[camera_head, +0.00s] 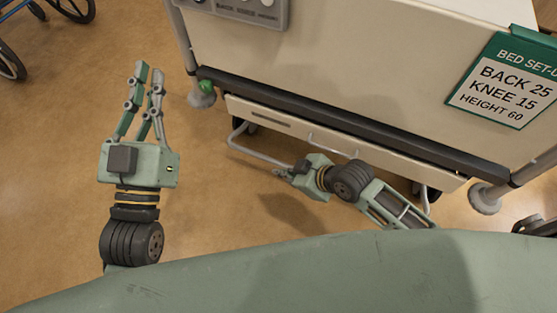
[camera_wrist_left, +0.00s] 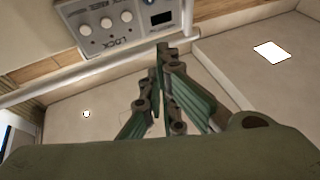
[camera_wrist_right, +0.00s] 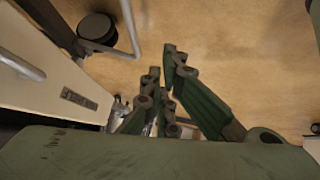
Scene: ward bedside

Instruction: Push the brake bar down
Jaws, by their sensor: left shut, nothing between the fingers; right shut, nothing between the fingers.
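The brake bar (camera_head: 253,153) is a thin grey metal tube low at the foot end of the bed, under the cream end panel. It curves out at the left and runs right behind my right gripper. A bent tube in the right wrist view (camera_wrist_right: 131,26) appears to be the same bar. My right gripper (camera_head: 279,171) is shut and empty, low down at the bar; I cannot tell whether it touches. My left gripper (camera_head: 150,73) is shut and empty, raised over the floor left of the bed. It also shows in the left wrist view (camera_wrist_left: 158,60).
The bed's end board (camera_head: 330,70) carries a green sign (camera_head: 505,82) and a control panel (camera_head: 243,10). Casters stand at the left corner (camera_head: 201,96) and right corner (camera_head: 486,198). A wheelchair wheel (camera_head: 10,60) is at upper left. Floor at left is clear.

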